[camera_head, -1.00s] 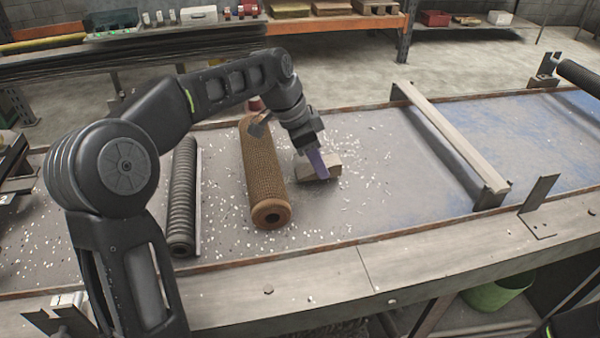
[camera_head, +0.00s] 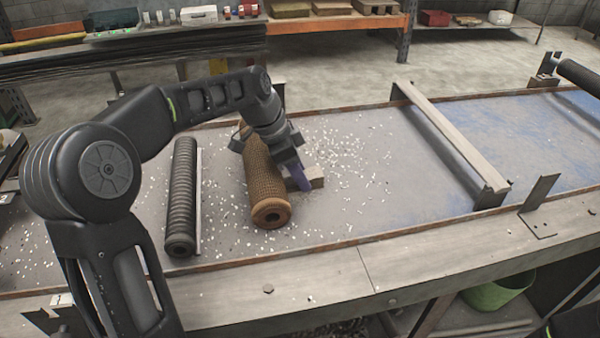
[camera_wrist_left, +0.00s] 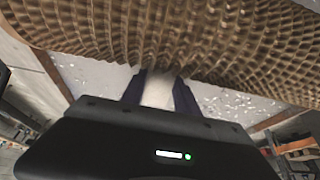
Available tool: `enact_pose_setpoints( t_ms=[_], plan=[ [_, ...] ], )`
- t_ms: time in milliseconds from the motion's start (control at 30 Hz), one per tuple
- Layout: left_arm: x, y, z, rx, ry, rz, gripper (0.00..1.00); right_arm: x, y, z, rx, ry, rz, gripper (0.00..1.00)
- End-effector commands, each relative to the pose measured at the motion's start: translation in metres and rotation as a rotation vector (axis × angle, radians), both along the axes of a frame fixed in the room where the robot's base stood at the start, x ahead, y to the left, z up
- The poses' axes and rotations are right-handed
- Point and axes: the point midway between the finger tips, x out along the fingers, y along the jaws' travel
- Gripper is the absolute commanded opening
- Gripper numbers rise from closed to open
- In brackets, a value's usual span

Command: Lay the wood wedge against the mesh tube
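The mesh tube (camera_head: 266,190) is a brown, perforated cylinder lying on the grey belt, its open end toward me; its mesh fills the top of the left wrist view (camera_wrist_left: 190,35). My right gripper is not in view.
A dark ribbed roller (camera_head: 181,200) lies left of the tube. White chips are scattered over the belt (camera_head: 375,215). A pale crossbar (camera_head: 450,135) spans the belt on the right.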

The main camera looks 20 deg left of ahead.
Motion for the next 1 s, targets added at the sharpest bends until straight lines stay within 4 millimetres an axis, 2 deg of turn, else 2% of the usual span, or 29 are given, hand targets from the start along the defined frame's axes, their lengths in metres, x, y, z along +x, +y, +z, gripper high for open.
enact_pose_setpoints(
  t_ms=[33, 233, 633, 767, 1000],
  plan=[
    [0.0, 0.0, 0.0, -0.001, 0.001, 0.0, 0.41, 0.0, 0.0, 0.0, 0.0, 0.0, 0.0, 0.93],
    [0.0, 0.0, 0.0, -0.001, 0.001, 0.0, 0.57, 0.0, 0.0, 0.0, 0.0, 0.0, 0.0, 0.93],
    [0.0, 0.001, 0.008, 0.0, -0.002, 0.001, 0.57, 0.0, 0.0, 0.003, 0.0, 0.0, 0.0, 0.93],
    [-0.004, 0.006, 0.023, 0.001, -0.003, 0.001, 0.57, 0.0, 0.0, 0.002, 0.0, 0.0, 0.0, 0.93],
    [-0.015, 0.021, 0.069, 0.001, -0.004, 0.002, 0.57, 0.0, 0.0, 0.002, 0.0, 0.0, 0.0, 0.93]
  ],
)
